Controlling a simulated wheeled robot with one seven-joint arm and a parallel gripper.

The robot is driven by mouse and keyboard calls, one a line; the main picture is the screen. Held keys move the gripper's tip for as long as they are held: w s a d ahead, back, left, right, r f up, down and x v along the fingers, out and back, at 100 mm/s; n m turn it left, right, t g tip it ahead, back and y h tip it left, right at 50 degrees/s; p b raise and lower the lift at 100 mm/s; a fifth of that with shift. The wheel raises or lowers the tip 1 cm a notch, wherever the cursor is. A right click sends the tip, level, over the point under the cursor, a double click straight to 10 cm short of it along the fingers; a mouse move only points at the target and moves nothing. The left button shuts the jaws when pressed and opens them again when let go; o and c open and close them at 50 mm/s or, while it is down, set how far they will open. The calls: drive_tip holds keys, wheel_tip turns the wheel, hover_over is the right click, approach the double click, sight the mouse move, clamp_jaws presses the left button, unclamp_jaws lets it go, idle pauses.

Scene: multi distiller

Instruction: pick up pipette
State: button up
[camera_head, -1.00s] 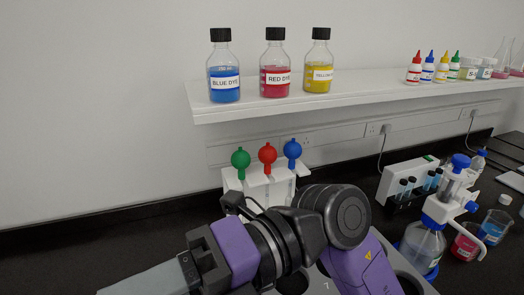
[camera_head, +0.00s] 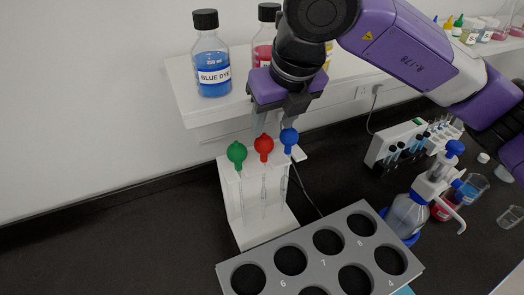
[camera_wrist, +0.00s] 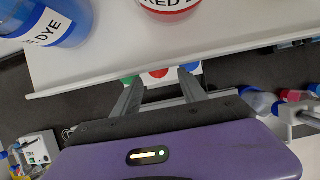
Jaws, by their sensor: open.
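Three pipettes with green (camera_head: 236,153), red (camera_head: 264,147) and blue (camera_head: 289,139) bulbs stand upright in a white rack (camera_head: 249,228), their clear stems hanging down. My gripper (camera_head: 272,132) is open and empty, pointing down just above or behind the red and blue bulbs. In the wrist view my fingers (camera_wrist: 160,80) are spread, with the red bulb (camera_wrist: 159,73) between their tips. The green bulb (camera_wrist: 130,79) and blue bulb (camera_wrist: 191,67) show beside the fingertips, partly hidden. I cannot tell whether a finger touches a bulb.
A white shelf (camera_head: 188,103) with dye bottles, including a blue dye bottle (camera_head: 211,62), is close behind my gripper. A grey tray with round holes (camera_head: 309,279) stands in front of the rack. A dispenser bottle (camera_head: 407,216) and test-tube rack (camera_head: 398,139) are to the right.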

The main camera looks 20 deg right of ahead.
sight(265, 139)
drive_tip(key=shift+a+p+x, duration=0.2)
drive_tip(key=shift+p+x, duration=1.3)
drive_tip(key=shift+x, duration=1.95)
drive_tip(key=c, duration=0.5)
